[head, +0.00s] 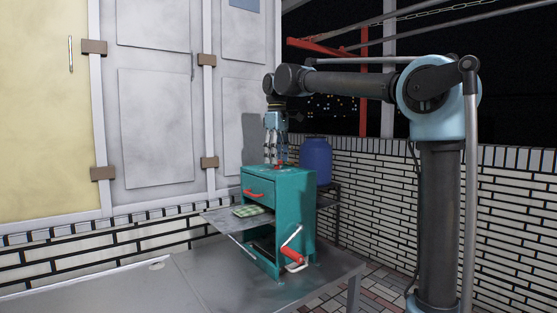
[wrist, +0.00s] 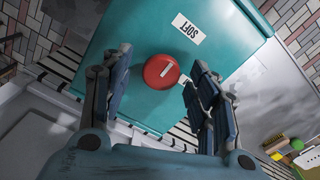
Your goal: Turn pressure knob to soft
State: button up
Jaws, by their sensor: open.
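The red round pressure knob (wrist: 161,72) sits on the top of the teal machine (wrist: 120,28). A short white line on the knob slants toward the upper right in the wrist view. A white label reading SOFT (wrist: 187,29) lies on the teal top, above and right of the knob. A second white label is mostly hidden behind the right finger. My gripper (wrist: 160,60) is open, with one finger on each side of the knob and visible gaps between. In the head view my gripper (head: 277,157) points down over the machine (head: 293,194), just above the knob (head: 281,167).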

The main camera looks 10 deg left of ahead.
notch_tip(320, 180, up, 12)
jog(key=shift+f, duration=0.2)
dwell(0.4)
jog(key=shift+w+d, duration=0.1)
jog(key=s+d+f+m+t, duration=0.1)
jog(key=s+d+f+m, duration=0.25)
jog(key=d+f, duration=0.75)
jog(key=s+d+f+m, duration=0.2)
jog(key=d+f+m, duration=0.35)
jog(key=d, duration=0.95)
jog(key=s+d+f+m, duration=0.1)
jog(key=s+d+f, duration=0.4)
jog(key=f, duration=0.6)
jog(key=s+d+f+m, duration=0.2)
jog(key=s+d+f, duration=0.3)
jog(key=f, duration=0.6)
jog(key=s+d+f+m+t, duration=0.1)
jog(key=s+d+f+m, duration=0.1)
jog(key=s+d+f, duration=0.3)
jog(key=s+f, duration=0.3)
jog(key=f, duration=0.3)
jog(key=shift+s, duration=0.1)
